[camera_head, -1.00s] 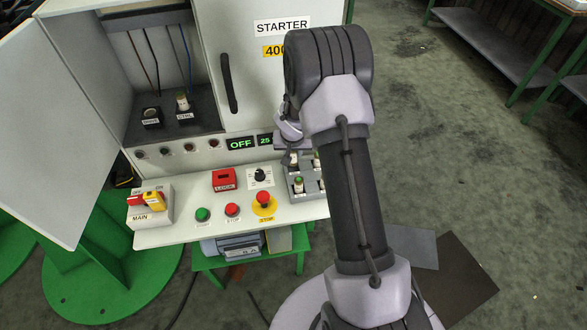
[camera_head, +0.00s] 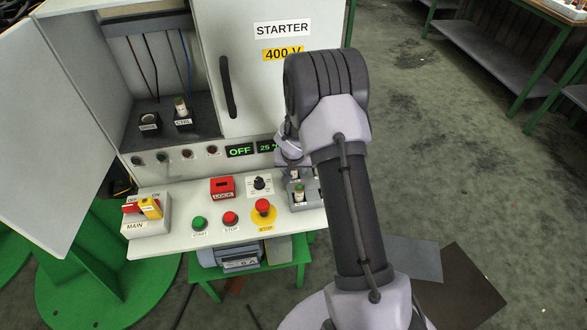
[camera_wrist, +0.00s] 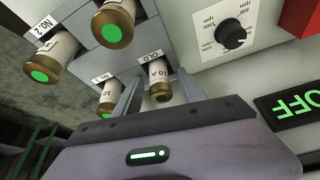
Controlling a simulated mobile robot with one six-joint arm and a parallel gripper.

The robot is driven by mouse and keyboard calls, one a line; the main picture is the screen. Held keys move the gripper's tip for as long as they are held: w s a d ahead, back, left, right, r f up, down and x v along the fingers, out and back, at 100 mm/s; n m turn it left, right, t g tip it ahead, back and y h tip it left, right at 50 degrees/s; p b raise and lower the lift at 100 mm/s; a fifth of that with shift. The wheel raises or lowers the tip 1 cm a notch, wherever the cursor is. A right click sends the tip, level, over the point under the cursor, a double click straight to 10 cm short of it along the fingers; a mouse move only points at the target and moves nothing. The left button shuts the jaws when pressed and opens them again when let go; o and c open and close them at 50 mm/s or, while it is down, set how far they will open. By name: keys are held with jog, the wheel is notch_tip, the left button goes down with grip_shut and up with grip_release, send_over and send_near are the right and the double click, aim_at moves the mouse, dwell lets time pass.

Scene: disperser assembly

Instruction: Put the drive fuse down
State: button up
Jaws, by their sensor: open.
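A fuse (camera_wrist: 160,78) with a pale label and a brass end sits in the rack slot labelled OLD in the wrist view. My gripper (camera_wrist: 158,88) is open, with one finger on each side of this fuse; whether they touch it I cannot tell. The grey fuse rack (camera_head: 311,197) is on the right of the panel in the head view, partly hidden by my arm. In the cabinet, the black DRIVE holder (camera_head: 149,122) shows no fuse, and a fuse (camera_head: 181,106) stands upright in the CTRL holder (camera_head: 184,124).
Several green-dotted fuses stand in the rack beside my gripper, one in NO.2 (camera_wrist: 50,58). A dial (camera_wrist: 231,34), a red lock box (camera_head: 222,187) and a yellow-ringed stop button (camera_head: 263,207) are nearby. The cabinet door (camera_head: 50,120) stands open at left.

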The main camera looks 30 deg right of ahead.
jog(key=s+a+f+p+v, duration=0.15)
jog(key=p+v, duration=0.25)
jog(key=v, duration=2.6)
jog(key=s+a+r+y, duration=0.1)
jog(key=s+a+r, duration=0.2)
jog(key=s, duration=0.3)
jog(key=s+a+r+t+y, duration=0.1)
jog(key=s+a+r, duration=0.3)
jog(key=s+a, duration=0.2)
jog(key=s+a+r+n+y, duration=0.1)
jog(key=s+a+r+y, duration=0.1)
jog(key=s, duration=0.5)
jog(key=a+r, duration=0.1)
jog(key=a, duration=0.1)
jog(key=shift+s+a+r+t, duration=0.25)
jog(key=shift+a+r+t, duration=0.05)
jog(key=shift+a+t, duration=0.1)
jog(key=shift+d, duration=0.1)
